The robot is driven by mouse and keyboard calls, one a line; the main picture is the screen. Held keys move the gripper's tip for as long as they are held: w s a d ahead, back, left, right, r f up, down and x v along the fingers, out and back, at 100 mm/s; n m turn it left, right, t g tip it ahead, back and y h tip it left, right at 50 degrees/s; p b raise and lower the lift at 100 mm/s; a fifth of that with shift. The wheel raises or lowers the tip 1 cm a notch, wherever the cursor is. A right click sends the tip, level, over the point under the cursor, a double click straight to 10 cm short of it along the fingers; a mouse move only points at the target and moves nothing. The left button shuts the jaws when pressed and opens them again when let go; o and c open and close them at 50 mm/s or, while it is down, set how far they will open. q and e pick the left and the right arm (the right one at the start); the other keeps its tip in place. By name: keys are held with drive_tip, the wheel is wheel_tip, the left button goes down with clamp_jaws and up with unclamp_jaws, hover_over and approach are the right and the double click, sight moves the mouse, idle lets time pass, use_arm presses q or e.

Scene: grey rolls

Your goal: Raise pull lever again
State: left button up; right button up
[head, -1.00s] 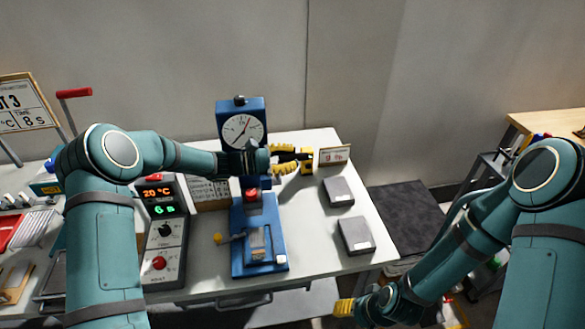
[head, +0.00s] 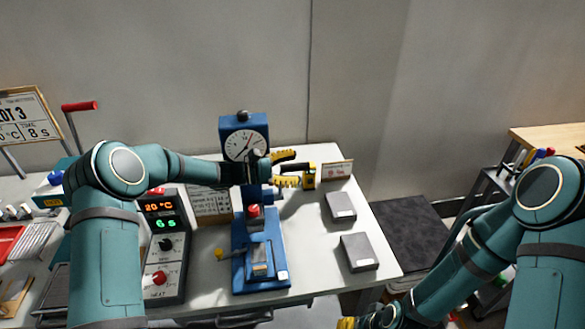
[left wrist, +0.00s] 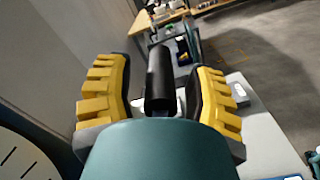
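The blue press (head: 243,127) with a round dial stands on the white table. Its pull lever has a black handle (head: 297,167) reaching out to the right, at about dial-base height. My left gripper (head: 287,168) has its yellow fingers apart, one above and one below the handle. In the left wrist view the black handle (left wrist: 160,78) lies between the two open fingers, with gaps visible on both sides. My arm hides the lever's root at the press. My right gripper (head: 346,322) shows only a yellow bit at the bottom edge.
A control box (head: 165,245) with lit displays stands left of the press. Two grey blocks (head: 341,206) lie to its right, near a small sign (head: 336,170). A red-handled lever (head: 80,106) rises at left.

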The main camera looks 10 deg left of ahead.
use_arm(q)
drive_tip(key=shift+a, duration=0.15)
drive_tip(key=v, duration=1.1)
drive_tip(key=shift+a, duration=0.35)
drive_tip(key=shift+s+r, duration=0.1)
drive_tip(key=shift+s, duration=0.05)
